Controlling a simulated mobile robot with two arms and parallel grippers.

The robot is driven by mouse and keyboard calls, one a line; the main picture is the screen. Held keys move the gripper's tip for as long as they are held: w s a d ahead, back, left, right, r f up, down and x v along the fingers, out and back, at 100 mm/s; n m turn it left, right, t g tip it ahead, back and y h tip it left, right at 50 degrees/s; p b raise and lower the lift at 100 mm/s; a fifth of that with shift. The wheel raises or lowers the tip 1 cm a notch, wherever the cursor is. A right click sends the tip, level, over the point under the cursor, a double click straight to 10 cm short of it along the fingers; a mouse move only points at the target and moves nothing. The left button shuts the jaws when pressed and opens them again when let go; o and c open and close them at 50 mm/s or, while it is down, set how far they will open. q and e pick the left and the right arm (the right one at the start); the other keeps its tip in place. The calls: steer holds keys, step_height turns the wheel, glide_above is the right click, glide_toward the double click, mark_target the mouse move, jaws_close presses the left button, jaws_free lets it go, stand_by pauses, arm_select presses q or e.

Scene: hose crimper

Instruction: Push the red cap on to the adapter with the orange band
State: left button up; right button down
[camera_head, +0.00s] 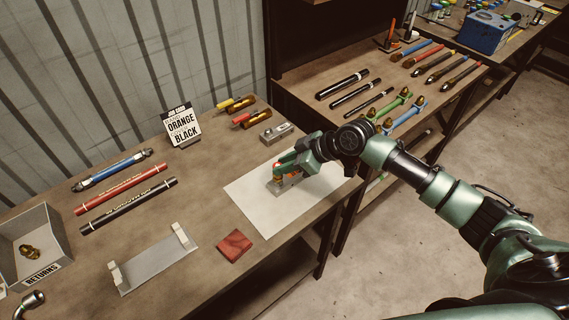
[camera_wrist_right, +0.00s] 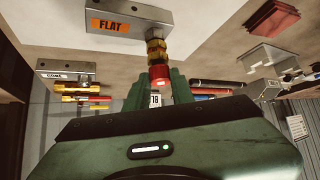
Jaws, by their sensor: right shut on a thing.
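My right gripper (camera_head: 281,170) is over the white sheet on the bench, fingers pointing left. In the right wrist view its green fingers (camera_wrist_right: 162,92) are shut on the red cap (camera_wrist_right: 159,74), one on each side. The red cap is in line with the brass adapter (camera_wrist_right: 156,47) and meets its end; how far it is on cannot be told. The adapter is attached to a grey block (camera_wrist_right: 130,18) with an orange FLAT label. In the head view the block (camera_head: 284,186) shows below the gripper, and the adapter is mostly hidden.
The CONE block (camera_wrist_right: 68,70) stands close by, beside brass pieces with red and yellow ends (camera_head: 250,118). A sign (camera_head: 181,126) reads orange, black. A red cloth (camera_head: 234,245), a grey cradle (camera_head: 158,260), hoses (camera_head: 120,187) and the RETURNS box (camera_head: 42,275) lie left.

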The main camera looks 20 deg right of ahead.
steer(key=shift+s+f, duration=0.1)
steer(key=shift+f, duration=0.45)
steer(key=c, duration=1.1)
jaws_free()
steer(key=shift+r, duration=0.1)
steer(key=b+v, duration=0.2)
steer(key=v, duration=0.5)
steer(key=shift+d+r+b, duration=0.25)
steer(key=shift+b, duration=0.05)
